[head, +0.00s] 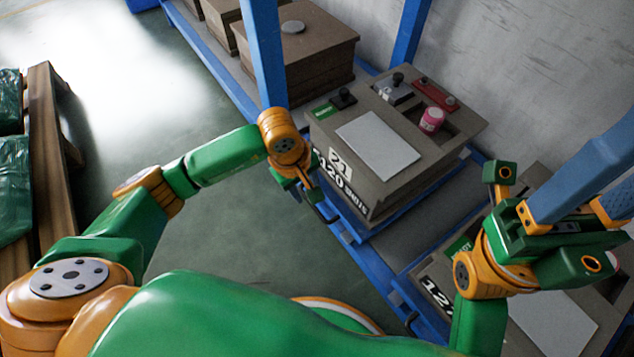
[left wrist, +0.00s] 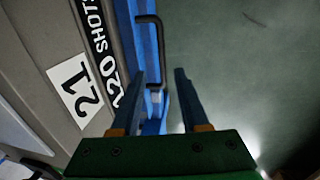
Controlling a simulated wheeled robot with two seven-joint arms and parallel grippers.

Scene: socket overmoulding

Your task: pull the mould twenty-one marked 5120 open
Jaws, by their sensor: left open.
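The mould twenty-one (head: 404,185) is a brown-grey block on a blue sliding frame of the rack. The plate (left wrist: 75,91) and lettering show in the left wrist view. A black bar handle (left wrist: 152,45) stands out from the blue frame edge. My left gripper (left wrist: 160,95) is open and empty; the handle's near end appears between its fingers, with no visible contact. My right gripper (head: 606,190) has its fingers apart, tips cut off by the frame edge.
A second mould (head: 565,325) with a white plate is at the lower right, under my right arm. Brown boxes (head: 310,50) stand behind a blue post (head: 265,55). Open floor (head: 225,225) lies in front.

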